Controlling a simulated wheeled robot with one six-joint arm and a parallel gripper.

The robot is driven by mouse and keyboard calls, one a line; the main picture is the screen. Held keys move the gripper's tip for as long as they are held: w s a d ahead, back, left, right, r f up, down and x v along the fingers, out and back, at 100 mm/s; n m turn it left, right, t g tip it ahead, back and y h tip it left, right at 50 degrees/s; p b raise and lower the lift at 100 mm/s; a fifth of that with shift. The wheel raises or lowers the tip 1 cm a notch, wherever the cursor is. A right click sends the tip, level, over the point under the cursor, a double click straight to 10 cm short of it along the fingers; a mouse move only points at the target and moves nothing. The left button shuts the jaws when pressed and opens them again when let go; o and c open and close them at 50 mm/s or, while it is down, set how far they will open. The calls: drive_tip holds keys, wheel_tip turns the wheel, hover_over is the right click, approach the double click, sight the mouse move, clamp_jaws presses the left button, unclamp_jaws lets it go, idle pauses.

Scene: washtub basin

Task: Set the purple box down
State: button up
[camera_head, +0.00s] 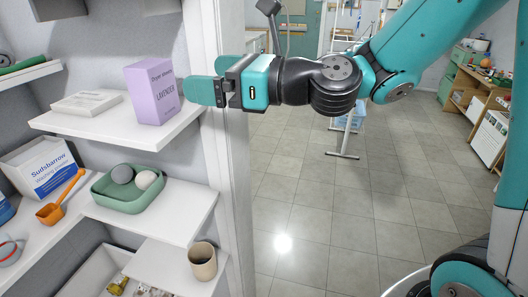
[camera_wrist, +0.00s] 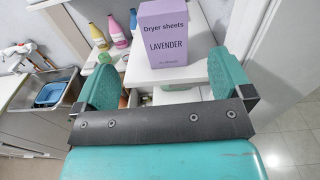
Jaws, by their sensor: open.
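The purple box (camera_head: 153,91), labelled as lavender dryer sheets, stands upright on the upper white shelf (camera_head: 100,128), near its right end. My gripper (camera_head: 202,90) is just right of the box in the head view, with the fingers pointing toward it. In the wrist view the purple box (camera_wrist: 166,37) stands on the shelf beyond the fingertips, between the two teal fingers. My gripper (camera_wrist: 163,85) is open, with nothing between its fingers. The lower edge of the box rests on the shelf.
A flat white box (camera_head: 86,102) lies left on the same shelf. Below are a green tray (camera_head: 128,197) with two balls, a washing powder box (camera_head: 42,168), an orange scoop (camera_head: 58,204) and a beige cup (camera_head: 202,262). The wall edge (camera_head: 227,170) is close. Open floor lies right.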

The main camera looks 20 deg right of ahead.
drive_tip(key=s+a+f+n+g+h, duration=0.1)
drive_tip(key=s+f+n+g, duration=0.2)
drive_tip(key=s+n, duration=0.35)
drive_tip(key=s+a+f+n+g+h, duration=0.2)
drive_tip(key=s+f+n+g, duration=0.15)
drive_tip(key=n, duration=0.55)
drive_tip(key=s+d+f+n+g+h, duration=0.4)
drive_tip(key=s+d+n+h, duration=0.3)
drive_tip(key=n, duration=0.9)
drive_tip(key=s+d, duration=0.1)
drive_tip(key=s, duration=0.2)
drive_tip(key=shift+f+n, duration=0.2)
drive_tip(key=shift+n, duration=0.15)
